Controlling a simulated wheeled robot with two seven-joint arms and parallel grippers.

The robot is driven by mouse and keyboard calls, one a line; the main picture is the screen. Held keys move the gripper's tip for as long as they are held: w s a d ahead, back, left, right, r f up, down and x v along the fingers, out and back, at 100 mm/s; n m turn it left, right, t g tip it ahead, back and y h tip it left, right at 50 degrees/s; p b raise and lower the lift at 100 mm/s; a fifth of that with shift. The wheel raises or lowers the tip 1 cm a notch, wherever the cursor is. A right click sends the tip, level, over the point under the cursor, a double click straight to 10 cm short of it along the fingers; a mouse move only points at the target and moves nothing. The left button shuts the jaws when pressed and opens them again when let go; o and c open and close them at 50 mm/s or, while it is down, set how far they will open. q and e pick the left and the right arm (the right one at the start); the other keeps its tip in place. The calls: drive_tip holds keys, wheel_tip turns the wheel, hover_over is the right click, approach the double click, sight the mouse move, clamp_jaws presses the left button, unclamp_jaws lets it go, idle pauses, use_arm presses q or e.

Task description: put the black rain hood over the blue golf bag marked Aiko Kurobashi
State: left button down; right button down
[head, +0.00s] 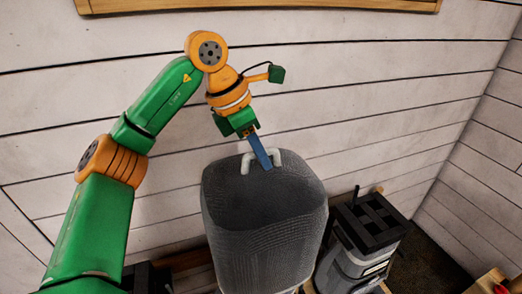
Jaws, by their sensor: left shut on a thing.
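The rain hood (262,220) is a dark grey, mesh-like cover with a rounded top. My left gripper (264,158) reaches down from above and is shut on this handle. The blue golf bag and its name mark do not show; I cannot tell whether a bag is under the hood. My right gripper is not in view.
A grey bag with a black divided top (370,222) and a pale label stands close right of the hood. Dark objects and a wooden piece (190,262) are low on the left. A white plank wall (400,90) rises behind. Dark floor shows at right.

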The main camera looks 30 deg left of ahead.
sight(245, 153)
use_arm(q)
drive_tip(key=shift+f+b, duration=1.95)
drive_tip(key=shift+f, duration=1.35)
drive_tip(key=c, duration=0.7)
unclamp_jaws()
drive_tip(key=o, duration=0.7)
drive_tip(key=shift+r, duration=0.1)
drive_tip(key=shift+p+v, duration=0.55)
drive_tip(key=shift+v, duration=0.25)
drive_tip(key=shift+p+v, duration=3.25)
drive_tip(key=shift+v, duration=0.9)
